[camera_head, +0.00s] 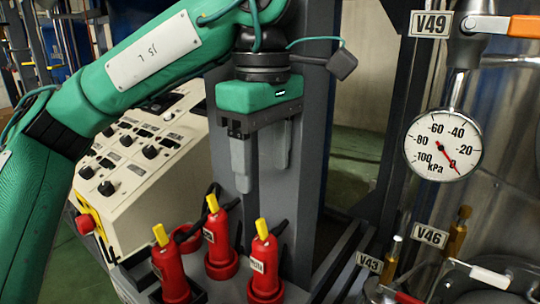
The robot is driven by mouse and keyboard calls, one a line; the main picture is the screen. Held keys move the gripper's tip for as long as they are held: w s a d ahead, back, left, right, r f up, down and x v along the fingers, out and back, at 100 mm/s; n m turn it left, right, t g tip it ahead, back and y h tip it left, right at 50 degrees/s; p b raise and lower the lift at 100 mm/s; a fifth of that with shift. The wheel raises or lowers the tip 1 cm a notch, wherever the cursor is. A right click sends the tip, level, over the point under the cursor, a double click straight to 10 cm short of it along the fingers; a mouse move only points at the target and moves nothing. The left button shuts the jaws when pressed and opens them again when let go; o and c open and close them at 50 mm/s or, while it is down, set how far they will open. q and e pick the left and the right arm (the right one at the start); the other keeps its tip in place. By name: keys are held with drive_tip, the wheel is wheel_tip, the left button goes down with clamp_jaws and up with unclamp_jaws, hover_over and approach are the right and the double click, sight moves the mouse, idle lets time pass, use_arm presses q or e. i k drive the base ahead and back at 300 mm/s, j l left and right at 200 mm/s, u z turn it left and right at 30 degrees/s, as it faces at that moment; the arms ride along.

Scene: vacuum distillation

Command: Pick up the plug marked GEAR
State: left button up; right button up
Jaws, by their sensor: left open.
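Three red plugs with yellow tops stand together at the bottom centre of the head view: a left plug (171,272), a middle plug (220,247) and a right plug (265,268). Each has a small pale label, too small to read surely, so I cannot tell which is marked GEAR. My left gripper (262,178) is open and empty, fingers pointing down. In the picture it hangs above the middle and right plugs, apart from them. My right gripper is not in view.
A sloped control panel (134,152) with black knobs and a red button stands left of the plugs. A grey column (310,130) rises behind my gripper. On the right are a pressure gauge (443,145), an orange valve handle (525,27) and valves tagged V49, V46 and V43.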

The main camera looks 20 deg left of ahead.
sight(166, 262)
drive_tip(key=k+j, duration=0.25)
drive_tip(key=k, duration=0.2)
drive_tip(key=k+j, duration=0.25)
drive_tip(key=k, duration=0.25)
drive_tip(key=k+j, duration=0.25)
drive_tip(key=k, duration=0.2)
